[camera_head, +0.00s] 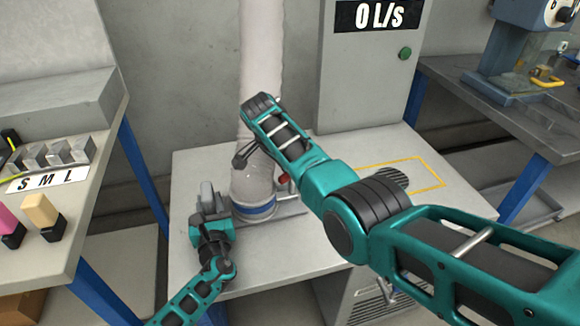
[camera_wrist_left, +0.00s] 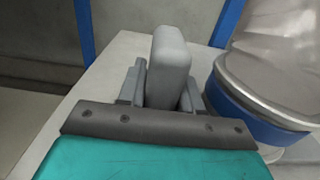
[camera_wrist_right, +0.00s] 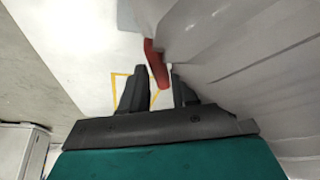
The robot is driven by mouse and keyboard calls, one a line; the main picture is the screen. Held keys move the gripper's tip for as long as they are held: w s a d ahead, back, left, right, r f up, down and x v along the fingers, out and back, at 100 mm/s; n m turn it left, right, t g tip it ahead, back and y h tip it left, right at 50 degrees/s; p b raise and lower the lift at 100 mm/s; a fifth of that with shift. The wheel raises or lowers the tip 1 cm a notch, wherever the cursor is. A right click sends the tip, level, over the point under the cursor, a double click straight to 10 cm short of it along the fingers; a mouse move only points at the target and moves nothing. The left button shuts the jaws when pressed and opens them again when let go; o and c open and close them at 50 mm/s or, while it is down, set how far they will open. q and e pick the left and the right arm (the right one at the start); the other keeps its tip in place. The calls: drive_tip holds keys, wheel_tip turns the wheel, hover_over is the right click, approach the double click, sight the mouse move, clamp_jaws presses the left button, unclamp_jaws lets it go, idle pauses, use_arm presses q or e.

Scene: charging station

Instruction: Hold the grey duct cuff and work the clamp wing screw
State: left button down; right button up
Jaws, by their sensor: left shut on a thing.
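The pale duct ends in a grey cuff (camera_head: 252,184) over a blue collar (camera_head: 257,209) on the bench. My left gripper (camera_head: 210,203) is shut on an upright grey grip (camera_wrist_left: 170,65) left of the collar. Whether the grip joins the cuff is hidden. The red wing screw (camera_head: 283,178) shows at the cuff's right, partly behind my right arm. In the right wrist view the red wing (camera_wrist_right: 155,62) reaches down to between the fingertips of my right gripper (camera_wrist_right: 158,82), which stand apart. Contact is unclear. My right fingers are hidden in the head view.
A cabinet with a "0 L/s" display (camera_head: 376,14) and green button (camera_head: 404,53) stands behind. A yellow outline (camera_head: 432,163) marks the bench right of the duct. A side table with "S M L" blocks (camera_head: 48,178) is at left, and another bench (camera_head: 480,85) at right.

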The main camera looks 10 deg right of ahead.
drive_tip(key=shift+o, duration=1.2)
drive_tip(key=v, duration=1.2)
use_arm(q)
drive_tip(key=c, duration=0.7)
unclamp_jaws()
